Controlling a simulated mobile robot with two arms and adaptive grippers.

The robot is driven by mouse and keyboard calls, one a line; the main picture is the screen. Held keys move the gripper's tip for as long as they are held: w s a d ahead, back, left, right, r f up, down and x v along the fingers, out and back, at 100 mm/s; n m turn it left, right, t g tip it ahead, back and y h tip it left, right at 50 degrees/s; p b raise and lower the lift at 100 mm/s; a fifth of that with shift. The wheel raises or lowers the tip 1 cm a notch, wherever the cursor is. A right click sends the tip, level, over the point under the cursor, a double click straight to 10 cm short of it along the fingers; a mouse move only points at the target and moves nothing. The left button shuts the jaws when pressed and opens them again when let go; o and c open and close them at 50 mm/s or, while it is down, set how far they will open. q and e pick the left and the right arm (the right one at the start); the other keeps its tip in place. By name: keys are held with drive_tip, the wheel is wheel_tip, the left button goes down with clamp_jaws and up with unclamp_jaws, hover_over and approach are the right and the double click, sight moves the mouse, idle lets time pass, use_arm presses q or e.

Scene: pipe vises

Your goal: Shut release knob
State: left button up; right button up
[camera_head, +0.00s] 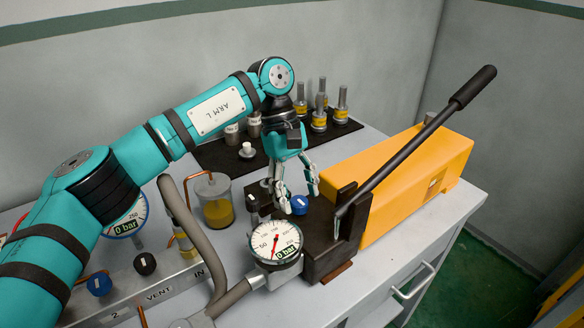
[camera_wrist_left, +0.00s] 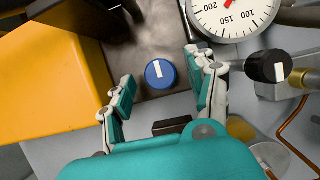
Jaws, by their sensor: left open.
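The release knob is likely the blue knob with a white bar (camera_head: 300,205) on top of the dark pump block (camera_head: 325,262); it also shows in the left wrist view (camera_wrist_left: 160,74). My left gripper (camera_head: 299,196) hangs above it with fingers pointing down. In the left wrist view the open fingers (camera_wrist_left: 162,85) stand apart on either side of the knob, with nothing between them but the view of it. I cannot tell whether either finger touches the knob. My right gripper is in neither view.
A round gauge reading 0 bar (camera_head: 274,243) stands in front of the block. A long black lever (camera_head: 420,140) slants up to the right beside the yellow pump body (camera_head: 400,190). A second blue knob (camera_head: 99,284) and a black knob (camera_head: 145,263) sit on the grey panel at left.

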use_arm(q)
drive_tip(key=v, duration=1.1)
drive_tip(key=shift+r, duration=0.1)
